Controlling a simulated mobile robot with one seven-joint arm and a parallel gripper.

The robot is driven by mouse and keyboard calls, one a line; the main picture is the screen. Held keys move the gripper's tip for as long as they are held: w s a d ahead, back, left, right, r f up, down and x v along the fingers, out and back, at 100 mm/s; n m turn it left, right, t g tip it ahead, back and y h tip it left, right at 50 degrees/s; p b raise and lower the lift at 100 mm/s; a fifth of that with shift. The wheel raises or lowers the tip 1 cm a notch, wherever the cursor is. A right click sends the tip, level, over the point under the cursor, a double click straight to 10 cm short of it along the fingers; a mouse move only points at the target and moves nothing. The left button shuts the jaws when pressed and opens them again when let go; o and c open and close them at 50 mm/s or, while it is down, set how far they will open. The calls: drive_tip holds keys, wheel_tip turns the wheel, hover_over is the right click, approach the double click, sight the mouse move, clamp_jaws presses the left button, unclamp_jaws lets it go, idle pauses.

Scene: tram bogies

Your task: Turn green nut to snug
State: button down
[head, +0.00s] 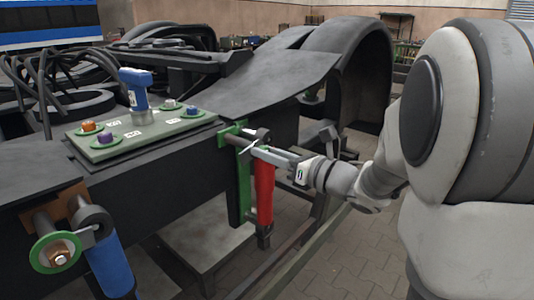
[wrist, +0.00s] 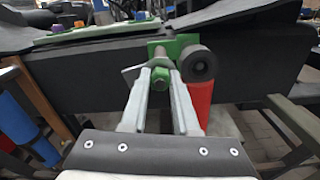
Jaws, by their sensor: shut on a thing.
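The green nut (wrist: 161,78) sits on the end of a grey pin in front of the green bracket (wrist: 182,42). My gripper (wrist: 162,78) is shut on the nut, with one finger on each side of it. In the head view my gripper (head: 258,152) reaches in from the right to the pin beside the green bracket (head: 237,182), and its fingers hide the nut. The red damper (head: 264,192) hangs upright just below the fingers. Its dark round eye (wrist: 198,65) is close to the right of the nut in the wrist view.
A grey-green board (head: 150,146) on the beam carries a blue power tool (head: 136,88) and several coloured nuts on green rings. A blue damper (head: 108,266) with a green ring (head: 38,256) is at front left. Floor shows below my gripper.

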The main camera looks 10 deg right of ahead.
drive_tip(key=shift+m+p, duration=4.95)
drive_tip(key=shift+m, duration=12.15)
